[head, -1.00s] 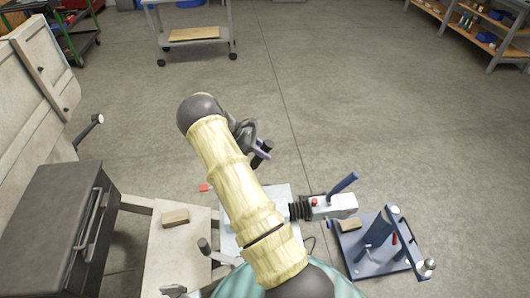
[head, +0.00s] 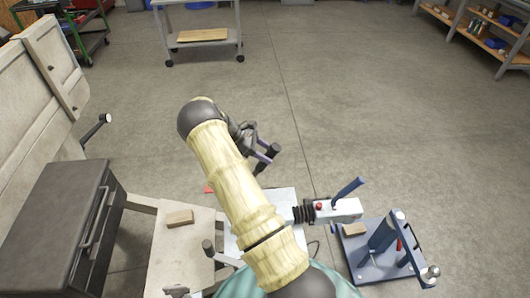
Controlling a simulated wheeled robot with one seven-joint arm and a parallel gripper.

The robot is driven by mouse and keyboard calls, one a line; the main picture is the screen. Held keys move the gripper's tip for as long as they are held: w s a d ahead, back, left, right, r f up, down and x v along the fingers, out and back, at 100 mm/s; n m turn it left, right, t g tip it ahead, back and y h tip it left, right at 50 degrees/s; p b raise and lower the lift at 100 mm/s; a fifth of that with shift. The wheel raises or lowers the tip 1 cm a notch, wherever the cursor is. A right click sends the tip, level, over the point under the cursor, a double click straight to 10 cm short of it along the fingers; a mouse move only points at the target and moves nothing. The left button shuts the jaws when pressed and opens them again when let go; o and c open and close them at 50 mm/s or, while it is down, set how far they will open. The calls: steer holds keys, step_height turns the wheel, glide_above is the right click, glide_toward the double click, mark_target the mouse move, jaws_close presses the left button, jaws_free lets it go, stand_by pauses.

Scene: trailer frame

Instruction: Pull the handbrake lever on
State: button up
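A blue lever (head: 349,190) slants up to the right from the pale coupling head with a red button, right of centre. A shorter grey lever with a dark grip (head: 208,248) stands by the left edge of the pale plate. I cannot tell for sure which one is the handbrake lever. My gripper (head: 268,160) is beyond the plate, above the floor, up and left of the blue lever and apart from both levers. Its dark fingertips look parted, with nothing between them. My pale-sleeved arm hides part of the plate and drawbar.
A blue stand (head: 378,265) with an upright post is at the lower right. A dark box (head: 45,235) and a tilted pale panel (head: 40,90) are at the left. A wooden block (head: 179,218) lies on the frame. The floor beyond is clear up to a trolley (head: 205,42).

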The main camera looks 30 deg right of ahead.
steer(key=b+v, duration=0.1)
steer(key=v, duration=1.6)
steer(key=shift+w+a+r, duration=0.1)
steer(key=shift+a, duration=0.05)
steer(key=shift+r, duration=0.1)
